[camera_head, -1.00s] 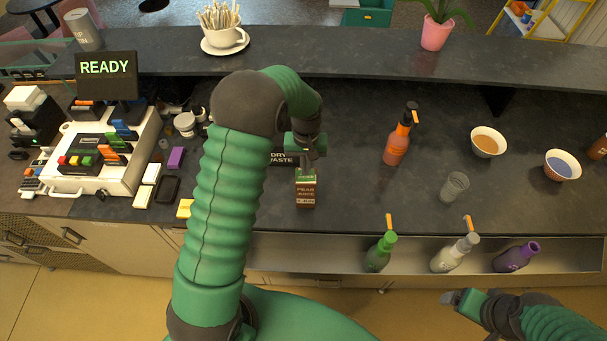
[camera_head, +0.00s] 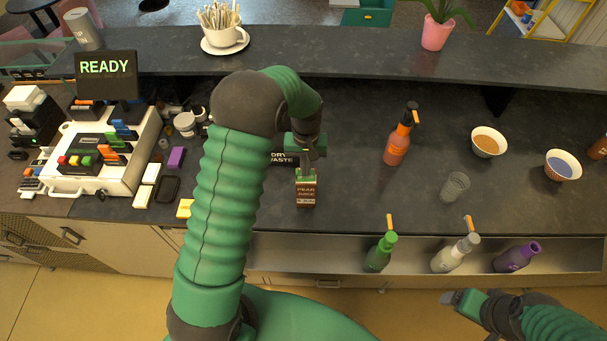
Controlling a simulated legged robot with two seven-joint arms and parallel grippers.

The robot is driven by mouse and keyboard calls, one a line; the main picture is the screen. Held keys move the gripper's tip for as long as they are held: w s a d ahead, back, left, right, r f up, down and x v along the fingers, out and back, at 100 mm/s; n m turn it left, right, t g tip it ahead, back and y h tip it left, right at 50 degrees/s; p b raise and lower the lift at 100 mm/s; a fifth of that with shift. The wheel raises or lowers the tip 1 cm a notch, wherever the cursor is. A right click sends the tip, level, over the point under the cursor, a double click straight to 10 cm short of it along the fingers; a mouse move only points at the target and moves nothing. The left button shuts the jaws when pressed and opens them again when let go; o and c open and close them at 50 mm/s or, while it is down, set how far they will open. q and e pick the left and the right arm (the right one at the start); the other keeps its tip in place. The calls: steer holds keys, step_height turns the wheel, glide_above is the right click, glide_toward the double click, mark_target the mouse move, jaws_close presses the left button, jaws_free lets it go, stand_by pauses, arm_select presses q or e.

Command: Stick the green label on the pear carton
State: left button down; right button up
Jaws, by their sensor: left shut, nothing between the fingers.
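The pear carton (camera_head: 305,193), small and brown with "PEAR JUICE" lettering, stands upright on the dark counter near its front edge. My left gripper (camera_head: 304,172) is right above the carton's top, pointing down, shut with nothing between its fingers. A green patch shows at the carton's top under the fingertips; I cannot tell whether it is the label or part of the carton or gripper. My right gripper (camera_head: 455,297) is at the lower right, in front of the counter and away from the carton; its jaws are too small to read.
A dry waste bin (camera_head: 284,158) is partly hidden behind my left arm. A register (camera_head: 98,150) stands left. An orange bottle (camera_head: 398,143), two bowls (camera_head: 488,142) and a glass (camera_head: 455,187) stand right. Green, white and purple bottles (camera_head: 380,252) sit in the front trough (camera_head: 330,250).

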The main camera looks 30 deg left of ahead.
arm_select(q)
steer(key=shift+f+b, duration=0.35)
steer(key=shift+f, duration=0.25)
steer(key=shift+s+d+f, duration=0.1)
steer(key=shift+f, duration=0.05)
stand_by(2.4)
step_height(320, 180, up, 7)
steer(key=p, duration=0.5)
steer(key=shift+p, duration=0.4)
step_height(320, 180, up, 17)
steer(key=b, duration=0.5)
steer(key=shift+w, duration=0.2)
